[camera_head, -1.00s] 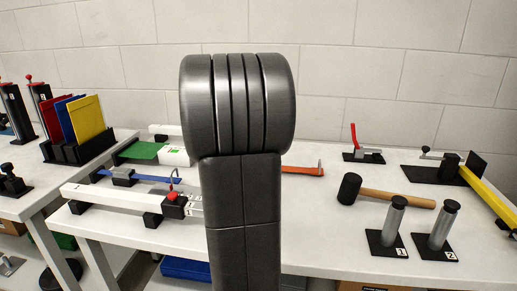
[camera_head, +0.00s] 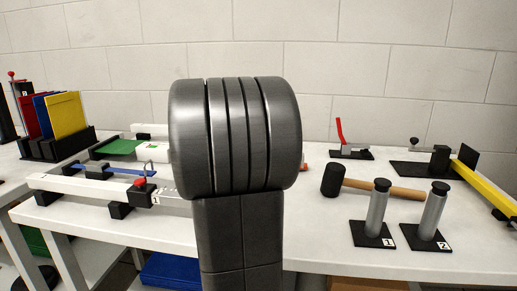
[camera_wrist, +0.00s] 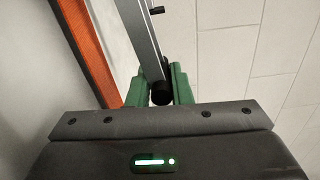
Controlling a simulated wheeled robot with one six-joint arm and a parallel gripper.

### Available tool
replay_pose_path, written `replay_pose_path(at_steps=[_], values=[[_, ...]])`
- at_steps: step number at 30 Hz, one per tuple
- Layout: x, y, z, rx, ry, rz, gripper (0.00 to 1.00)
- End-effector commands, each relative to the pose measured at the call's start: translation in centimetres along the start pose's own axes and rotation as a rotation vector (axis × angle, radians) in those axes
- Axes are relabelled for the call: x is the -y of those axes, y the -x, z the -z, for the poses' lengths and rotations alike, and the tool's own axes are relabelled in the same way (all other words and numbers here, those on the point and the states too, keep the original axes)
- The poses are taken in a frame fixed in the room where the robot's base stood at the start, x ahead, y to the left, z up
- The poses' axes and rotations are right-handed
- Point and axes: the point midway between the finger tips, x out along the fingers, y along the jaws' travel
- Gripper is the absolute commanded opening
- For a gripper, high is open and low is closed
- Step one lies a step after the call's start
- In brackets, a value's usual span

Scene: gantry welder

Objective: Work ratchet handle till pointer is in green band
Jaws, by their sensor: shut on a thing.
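In the wrist view my gripper (camera_wrist: 158,84) has green fingers on either side of the black end (camera_wrist: 162,94) of a grey bar, which appears to be the ratchet handle (camera_wrist: 142,38). The jaws are shut on it. The bar runs up and slightly left from the fingers, with a small black peg near its top. In the head view my arm covers the gripper and handle. I cannot make out the pointer or green band in either view.
A mallet (camera_head: 333,181), two grey posts (camera_head: 377,214) and a red-handled clamp (camera_head: 340,131) stand to the right. A red-topped block (camera_head: 142,194) is left. Bare bench lies in front.

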Motion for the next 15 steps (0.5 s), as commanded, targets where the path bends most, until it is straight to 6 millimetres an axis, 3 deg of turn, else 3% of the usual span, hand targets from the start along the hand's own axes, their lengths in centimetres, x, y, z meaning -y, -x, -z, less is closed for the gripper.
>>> replay_pose_path(at_steps=[11,12,15], values=[[0.09,-0.01,-0.1,-0.001,-0.006,0.003,0.0],[0.1,-0.01,-0.1,-0.001,-0.006,0.003,0.23],[0.08,0.0,-0.09,-0.001,-0.006,0.003,0.38]])
